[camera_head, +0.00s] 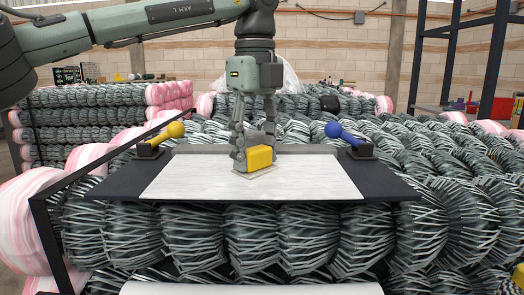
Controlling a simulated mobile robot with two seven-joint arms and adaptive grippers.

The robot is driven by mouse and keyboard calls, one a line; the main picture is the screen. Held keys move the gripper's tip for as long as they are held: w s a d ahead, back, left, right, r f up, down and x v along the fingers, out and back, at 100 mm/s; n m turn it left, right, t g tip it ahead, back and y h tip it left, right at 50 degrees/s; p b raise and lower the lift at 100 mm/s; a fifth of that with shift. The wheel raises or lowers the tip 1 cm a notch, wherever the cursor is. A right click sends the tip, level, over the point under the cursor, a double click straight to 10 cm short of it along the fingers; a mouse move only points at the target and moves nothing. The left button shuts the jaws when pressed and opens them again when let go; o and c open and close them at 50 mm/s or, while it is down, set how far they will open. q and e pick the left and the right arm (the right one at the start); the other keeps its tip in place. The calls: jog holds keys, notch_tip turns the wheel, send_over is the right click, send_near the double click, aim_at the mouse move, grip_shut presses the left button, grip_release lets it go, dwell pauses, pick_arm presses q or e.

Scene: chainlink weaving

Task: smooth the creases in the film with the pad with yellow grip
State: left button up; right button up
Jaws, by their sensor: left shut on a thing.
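The pad with yellow grip (260,158) is in the middle of the head view. My left gripper (248,158) points down and is shut on the pad's grip. The pad's flat pale base sits low over the film (320,185). I cannot tell whether it presses on the surface. The film is a pale, streaky sheet on a dark board (390,186). Individual creases are too faint to make out. My right gripper is not in view.
Stacked chainlink rolls (450,220) surround the board. The film's front and right side are clear.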

aim_at(248, 177)
pick_arm(q)
jog(key=shift+a+r, duration=0.1)
jog(key=shift+a, duration=0.45)
jog(key=shift+s+b, duration=0.15)
jog(key=shift+b, duration=0.15)
jog(key=shift+s+b, duration=0.45)
jog(key=shift+s, duration=0.2)
jog(key=shift+s+f+b, duration=0.25)
jog(key=shift+s+b, duration=0.85)
jog(key=shift+s, duration=0.15)
jog(key=shift+s+r+b, duration=0.1)
jog(key=shift+s+b, duration=0.5)
jog(key=shift+s, duration=0.5)
jog(key=shift+a, duration=0.1)
